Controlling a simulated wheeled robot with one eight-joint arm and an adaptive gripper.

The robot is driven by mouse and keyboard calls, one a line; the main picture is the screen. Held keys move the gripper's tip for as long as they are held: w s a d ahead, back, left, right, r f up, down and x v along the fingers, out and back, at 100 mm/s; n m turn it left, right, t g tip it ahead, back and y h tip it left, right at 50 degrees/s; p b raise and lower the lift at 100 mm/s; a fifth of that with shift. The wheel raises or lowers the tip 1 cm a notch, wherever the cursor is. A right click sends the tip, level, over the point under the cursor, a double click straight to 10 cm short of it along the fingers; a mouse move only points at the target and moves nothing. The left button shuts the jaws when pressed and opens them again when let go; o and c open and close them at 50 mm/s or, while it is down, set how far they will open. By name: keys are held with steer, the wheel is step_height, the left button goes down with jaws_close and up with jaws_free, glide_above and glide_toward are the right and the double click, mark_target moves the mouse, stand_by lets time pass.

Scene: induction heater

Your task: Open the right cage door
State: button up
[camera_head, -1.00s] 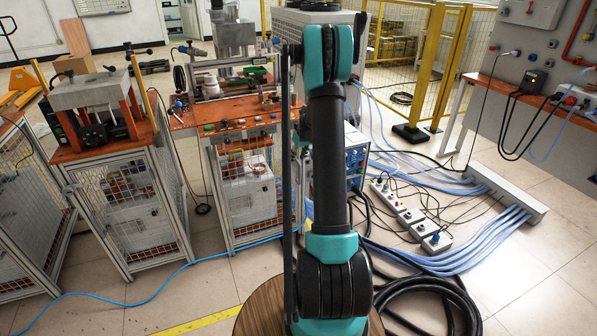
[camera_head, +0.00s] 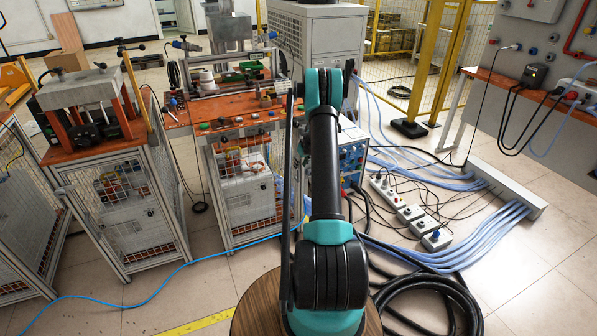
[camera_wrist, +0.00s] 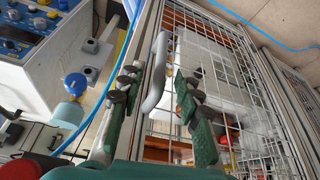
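The right cage door (camera_wrist: 222,75) is a wire-mesh panel in a grey metal frame and looks closed. It also shows in the head view (camera_head: 246,185) below an orange bench top. Its grey bar handle (camera_wrist: 157,75) stands on the frame edge in the wrist view. My gripper (camera_wrist: 157,82) is open, with its green and black fingers on either side of the handle. Gaps show between the handle and both fingers; how deep the handle sits between them is unclear. In the head view my arm hides the gripper and the handle.
A blue-fronted instrument (camera_head: 352,163) stands right of the cage. Another mesh cage (camera_head: 125,205) stands left. Blue hoses (camera_head: 480,245), black cables and power strips (camera_head: 410,214) cover the floor at right. Open floor lies in front of the cages.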

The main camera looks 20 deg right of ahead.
glide_above(298, 180)
steer(key=shift+w+d+f, duration=0.15)
steer(key=shift+f, duration=1.15)
steer(key=shift+w+d+f, duration=0.1)
steer(key=shift+w+f, duration=0.05)
steer(key=shift+f, duration=1.1)
jaws_close()
